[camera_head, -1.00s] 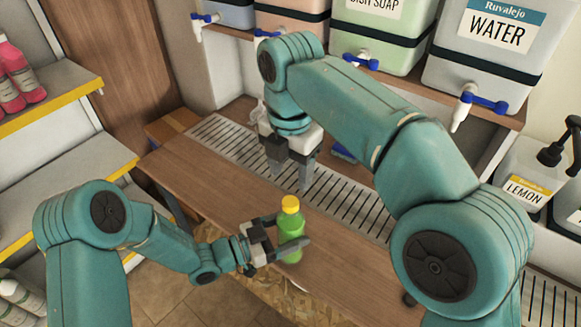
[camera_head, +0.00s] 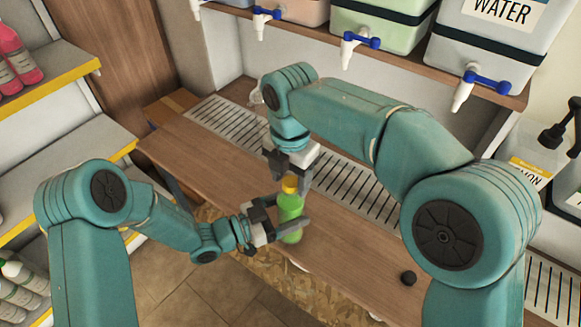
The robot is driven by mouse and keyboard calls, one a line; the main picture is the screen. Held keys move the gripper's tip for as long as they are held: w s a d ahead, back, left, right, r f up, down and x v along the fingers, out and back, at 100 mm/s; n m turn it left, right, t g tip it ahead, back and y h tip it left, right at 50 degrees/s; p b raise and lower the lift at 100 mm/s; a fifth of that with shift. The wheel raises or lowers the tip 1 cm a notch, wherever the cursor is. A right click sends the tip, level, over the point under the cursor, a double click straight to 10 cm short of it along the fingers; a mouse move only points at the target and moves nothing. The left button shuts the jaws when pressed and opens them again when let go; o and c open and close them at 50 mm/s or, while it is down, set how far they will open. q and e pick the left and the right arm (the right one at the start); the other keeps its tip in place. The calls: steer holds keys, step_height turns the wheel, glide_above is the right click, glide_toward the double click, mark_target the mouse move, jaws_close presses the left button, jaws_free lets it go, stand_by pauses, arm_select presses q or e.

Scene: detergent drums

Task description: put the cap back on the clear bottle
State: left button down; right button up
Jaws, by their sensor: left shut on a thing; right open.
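A bottle (camera_head: 291,207) that looks green, as if full of green liquid, stands upright near the front edge of the counter. My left gripper (camera_head: 285,220) is shut on its body from the left. A yellow cap (camera_head: 290,184) sits on the bottle's top; I cannot tell whether it is screwed tight. My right gripper (camera_head: 291,178) is open just above the bottle, fingers pointing down. Its fingertips are at the height of the cap, one on each side; I cannot tell whether they touch it.
A small dark round object (camera_head: 408,278), perhaps a cap, lies on the wooden counter (camera_head: 350,262) at the right. A slotted drain grate (camera_head: 232,122) runs along the back. Drums with blue-handled taps (camera_head: 358,40) hang over it. Shelves (camera_head: 62,160) stand at the left.

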jaws_close()
steer(key=m, duration=0.6)
steer(key=shift+m, duration=0.4)
steer(key=m, duration=2.1)
steer(key=shift+o, duration=0.6)
jaws_free()
